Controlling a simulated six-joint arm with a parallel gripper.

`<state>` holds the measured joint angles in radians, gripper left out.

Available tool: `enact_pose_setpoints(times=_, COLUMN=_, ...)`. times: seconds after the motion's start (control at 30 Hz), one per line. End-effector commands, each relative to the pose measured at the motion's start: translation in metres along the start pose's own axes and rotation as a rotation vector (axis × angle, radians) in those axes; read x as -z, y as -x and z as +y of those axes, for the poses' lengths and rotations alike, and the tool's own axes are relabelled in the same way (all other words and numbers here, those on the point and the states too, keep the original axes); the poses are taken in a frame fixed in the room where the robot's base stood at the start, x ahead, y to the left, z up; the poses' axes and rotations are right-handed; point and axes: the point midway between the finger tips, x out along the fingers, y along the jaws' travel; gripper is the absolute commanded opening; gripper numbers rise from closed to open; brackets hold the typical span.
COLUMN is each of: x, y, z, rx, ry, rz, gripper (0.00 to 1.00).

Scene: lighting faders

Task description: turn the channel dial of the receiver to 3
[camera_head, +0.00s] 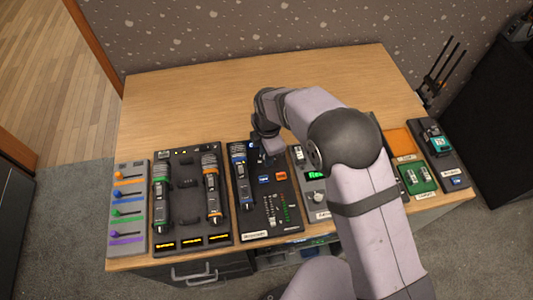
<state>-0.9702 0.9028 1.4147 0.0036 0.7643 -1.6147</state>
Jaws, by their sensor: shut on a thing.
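The receiver appears to be the black panel (262,222) near the middle of the row, with a blue display, an orange display and green level lights. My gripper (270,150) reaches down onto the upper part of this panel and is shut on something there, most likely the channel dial. The dial and its number marks are hidden behind my gripper, so I cannot tell its setting. A handheld microphone (241,172) with a blue band lies on the panel's left side, just left of my gripper.
Left are a panel with two microphones (188,215) and a grey fader panel (128,228). Right, a panel with a green display (316,175) is partly hidden by my arm. Farther right are an orange tray (399,142), a green tray (416,188) and a dark panel (451,171). The table's back (190,100) is clear.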

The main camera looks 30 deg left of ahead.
Motion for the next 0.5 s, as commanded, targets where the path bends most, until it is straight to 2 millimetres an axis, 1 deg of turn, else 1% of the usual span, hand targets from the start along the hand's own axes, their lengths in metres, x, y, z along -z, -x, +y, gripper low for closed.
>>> enact_pose_setpoints(times=0.27, x=0.0006, y=0.0002, z=0.0008, rx=-0.001, ry=-0.149, rz=-0.009, gripper=0.00)
enact_pose_setpoints(times=0.5, x=0.0010, y=0.0002, z=0.0015, rx=-0.002, ry=-0.359, rz=-0.022, gripper=0.00)
